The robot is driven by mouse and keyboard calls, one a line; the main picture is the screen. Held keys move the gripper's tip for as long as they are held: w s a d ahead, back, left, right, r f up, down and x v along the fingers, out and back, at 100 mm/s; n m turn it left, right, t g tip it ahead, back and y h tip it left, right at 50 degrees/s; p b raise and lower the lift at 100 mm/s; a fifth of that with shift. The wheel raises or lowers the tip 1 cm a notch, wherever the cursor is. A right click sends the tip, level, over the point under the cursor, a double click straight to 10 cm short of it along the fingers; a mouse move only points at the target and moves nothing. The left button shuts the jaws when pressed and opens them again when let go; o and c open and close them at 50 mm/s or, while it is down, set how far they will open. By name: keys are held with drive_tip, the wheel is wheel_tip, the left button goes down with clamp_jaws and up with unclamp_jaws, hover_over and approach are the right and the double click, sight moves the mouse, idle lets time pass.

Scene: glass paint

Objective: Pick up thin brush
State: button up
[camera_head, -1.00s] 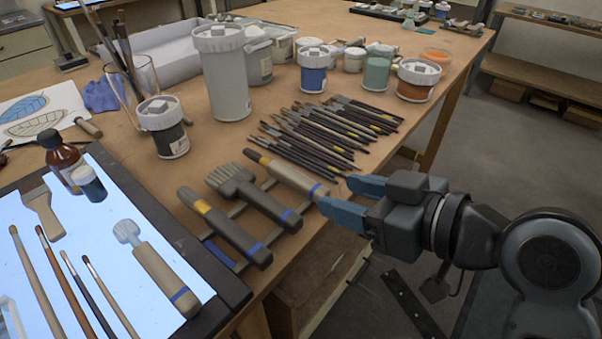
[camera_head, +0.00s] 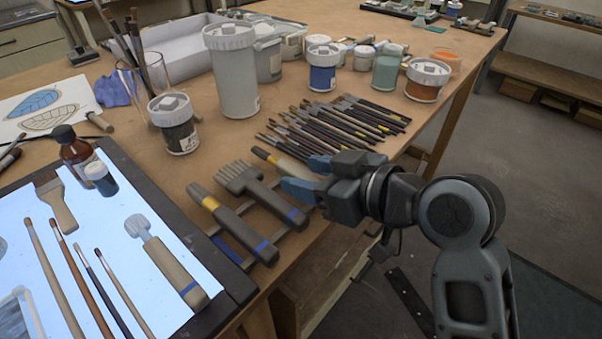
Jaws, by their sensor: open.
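Several thin brushes (camera_head: 335,128) with dark and light handles lie close side by side in a row on the wooden table. Four-sided light panel (camera_head: 200,255) at lower left bears more thin brushes, including a dark-handled one (camera_head: 107,295) and a light-handled one (camera_head: 122,292). More brushes (camera_head: 128,45) stand in a glass at upper left. My gripper (camera_head: 303,176) is open over the table's right edge, just nearer than the row of brushes. Its blue fingers point left and partly hide the light-handled tool (camera_head: 275,158) behind them. I cannot tell whether they touch it.
Two dark-handled tools (camera_head: 230,222) lie on a rack left of my gripper. A tall white container (camera_head: 234,75) and lidded paint jars (camera_head: 425,80) stand behind the brushes. The table's right edge runs beneath my arm.

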clamp_jaws()
idle(0.5)
drive_tip(key=shift+r, duration=0.6)
wheel_tip(320, 180, up, 3)
drive_tip(key=shift+f, duration=0.1)
drive_tip(key=w+r+v, duration=0.2)
drive_tip(key=v, duration=1.1)
drive_tip(key=shift+d, duration=0.45)
